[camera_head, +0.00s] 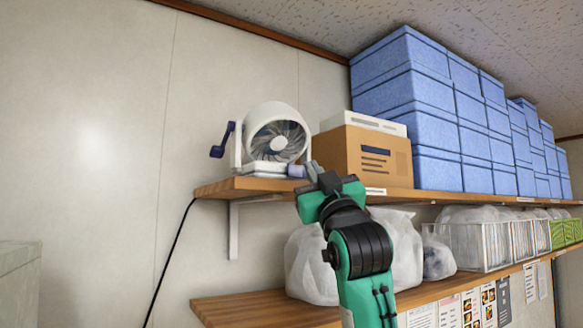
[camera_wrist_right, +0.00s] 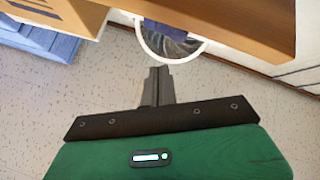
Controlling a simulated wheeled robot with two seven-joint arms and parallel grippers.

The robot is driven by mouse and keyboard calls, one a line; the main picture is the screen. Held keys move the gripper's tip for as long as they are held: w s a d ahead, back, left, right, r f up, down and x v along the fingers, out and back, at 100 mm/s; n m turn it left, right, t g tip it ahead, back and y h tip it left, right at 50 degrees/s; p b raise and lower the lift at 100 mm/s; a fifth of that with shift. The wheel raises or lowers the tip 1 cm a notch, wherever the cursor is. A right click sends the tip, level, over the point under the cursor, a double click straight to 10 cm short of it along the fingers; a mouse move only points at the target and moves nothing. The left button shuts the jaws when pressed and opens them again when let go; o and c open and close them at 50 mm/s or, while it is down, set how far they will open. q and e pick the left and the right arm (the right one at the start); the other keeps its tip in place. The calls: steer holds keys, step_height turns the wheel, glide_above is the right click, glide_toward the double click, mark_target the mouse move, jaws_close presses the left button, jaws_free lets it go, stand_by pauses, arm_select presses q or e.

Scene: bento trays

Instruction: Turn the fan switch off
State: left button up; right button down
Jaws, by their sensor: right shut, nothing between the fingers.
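The white fan (camera_head: 275,136) stands on the left end of the upper wooden shelf, with a dark blue handle-like part (camera_head: 222,140) on its left side. Its white base (camera_head: 264,169) rests on the shelf. A small pale lilac piece (camera_head: 297,171) shows at the base's right; I cannot tell whether it is the switch. My right gripper (camera_head: 314,170) is shut and empty, just right of the fan base at the shelf's front edge. In the right wrist view the shut fingers (camera_wrist_right: 158,82) point towards the fan (camera_wrist_right: 172,42), which is partly cut off by the shelf. My left gripper is not in view.
A cardboard box (camera_head: 368,155) stands close to the right of the fan, with blue boxes (camera_head: 410,110) stacked beyond. The upper shelf edge (camera_head: 225,188) is near my gripper. White bags (camera_head: 312,265) sit on the lower shelf. A black cable (camera_head: 172,255) hangs at left.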

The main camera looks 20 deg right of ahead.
mark_target(300, 175)
steer(key=shift+w+a, duration=0.2)
steer(key=shift+w, duration=0.5)
steer(key=shift+w+a, duration=0.2)
steer(key=shift+w, duration=0.5)
stand_by(1.0)
steer(key=shift+w+a, duration=0.1)
steer(key=shift+w, duration=0.3)
steer(key=shift+w+a, duration=0.1)
steer(key=shift+w, duration=0.25)
stand_by(0.8)
steer(key=shift+s, duration=0.15)
steer(key=shift+s+d+b, duration=0.25)
steer(key=shift+s+b, duration=0.15)
steer(key=shift+s, duration=0.3)
